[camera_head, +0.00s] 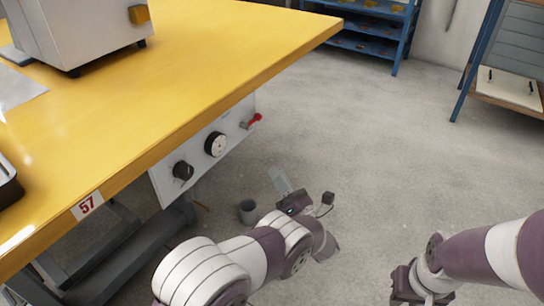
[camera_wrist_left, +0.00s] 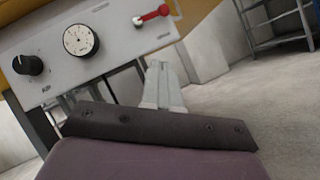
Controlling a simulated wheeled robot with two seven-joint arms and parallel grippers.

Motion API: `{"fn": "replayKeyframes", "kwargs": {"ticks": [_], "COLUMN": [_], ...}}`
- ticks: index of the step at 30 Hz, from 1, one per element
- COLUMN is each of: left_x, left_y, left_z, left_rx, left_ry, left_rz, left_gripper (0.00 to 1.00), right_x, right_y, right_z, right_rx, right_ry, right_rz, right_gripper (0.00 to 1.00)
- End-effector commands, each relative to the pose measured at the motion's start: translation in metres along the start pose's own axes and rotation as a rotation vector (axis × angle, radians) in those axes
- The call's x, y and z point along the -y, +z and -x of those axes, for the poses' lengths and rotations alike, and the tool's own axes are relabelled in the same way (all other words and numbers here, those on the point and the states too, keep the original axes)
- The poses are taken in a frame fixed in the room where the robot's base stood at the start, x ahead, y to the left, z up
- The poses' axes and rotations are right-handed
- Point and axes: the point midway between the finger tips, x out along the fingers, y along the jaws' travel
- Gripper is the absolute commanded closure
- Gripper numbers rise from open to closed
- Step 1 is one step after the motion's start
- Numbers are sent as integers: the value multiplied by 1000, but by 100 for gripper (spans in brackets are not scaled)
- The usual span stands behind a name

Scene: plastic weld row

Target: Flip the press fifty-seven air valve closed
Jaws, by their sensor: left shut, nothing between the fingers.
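The air valve has a red lever (camera_head: 252,121) at the right end of a grey panel (camera_head: 228,124) under the yellow table's edge. In the left wrist view the red lever (camera_wrist_left: 152,15) points right and slightly up from its pivot. My left gripper (camera_head: 279,175) is shut and empty, in front of the panel and below the lever, apart from it in the head view. Its closed fingers (camera_wrist_left: 159,68) show below the lever in the wrist view. My right gripper (camera_head: 402,285) is low at the right, its fingers not clearly visible.
The panel also carries a dial gauge (camera_head: 215,144) and a black knob (camera_head: 183,171). A red "57" label (camera_head: 87,205) is on the table edge (camera_head: 150,145). Blue shelves (camera_head: 366,25) stand behind; open floor lies to the right.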

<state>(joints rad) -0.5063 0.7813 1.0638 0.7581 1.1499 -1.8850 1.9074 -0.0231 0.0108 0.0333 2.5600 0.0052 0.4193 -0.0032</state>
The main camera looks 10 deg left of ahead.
Motion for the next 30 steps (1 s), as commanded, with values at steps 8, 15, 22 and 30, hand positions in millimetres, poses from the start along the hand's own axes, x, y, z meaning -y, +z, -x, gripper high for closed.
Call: {"fn": "replayKeyframes", "kwargs": {"ticks": [8,15,22,30], "left_x": [2,2,1,0], "left_y": [-4,10,26,28], "left_z": [-58,-98,-113,-115], "left_rx": [-2,1,0,0], "left_ry": [4,1,0,-1], "left_rz": [2,3,1,-1], "left_gripper": [100,100,100,100], "right_x": [0,0,0,0], "right_y": [3,5,6,6], "right_z": [-25,-45,-52,-52], "right_rx": [0,0,0,0], "right_ry": [0,0,0,0], "right_rz": [0,0,0,0], "right_gripper": [71,71,71,71]}}
